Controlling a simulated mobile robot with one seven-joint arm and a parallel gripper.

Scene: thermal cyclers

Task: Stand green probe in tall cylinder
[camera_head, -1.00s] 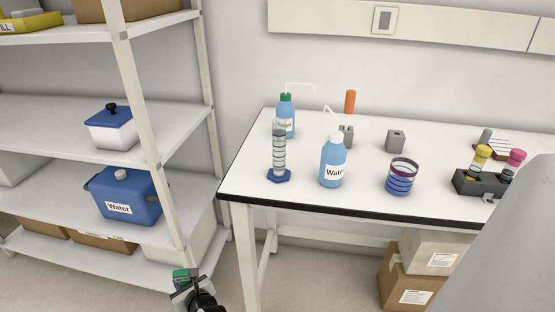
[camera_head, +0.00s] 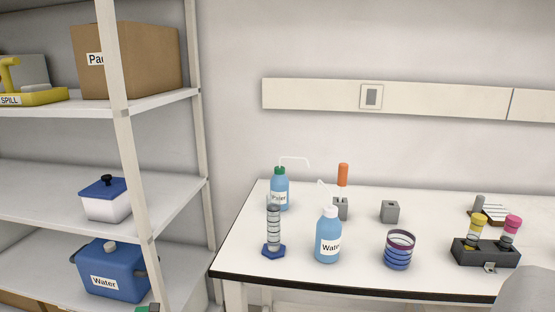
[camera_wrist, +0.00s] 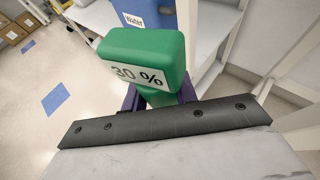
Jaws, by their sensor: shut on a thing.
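The green probe (camera_wrist: 140,58), with a block-shaped head marked "30 %", is held in my gripper (camera_wrist: 158,100) in the wrist view. The dark jaws close on it below the head, and its lower part is hidden. In the head view only a bit of the green probe (camera_head: 142,308) shows at the bottom edge, left of the table and well apart from it. The tall cylinder (camera_head: 273,228) is clear with dark rings and a blue hexagonal foot. It stands upright near the table's left front.
Blue water bottles (camera_head: 328,238) stand right of and behind the cylinder. A blue ringed beaker (camera_head: 398,250), grey blocks (camera_head: 389,211) and a black rack (camera_head: 487,254) with yellow and pink-topped items are further right. A shelf post (camera_head: 131,150) stands left of the table (camera_head: 345,278).

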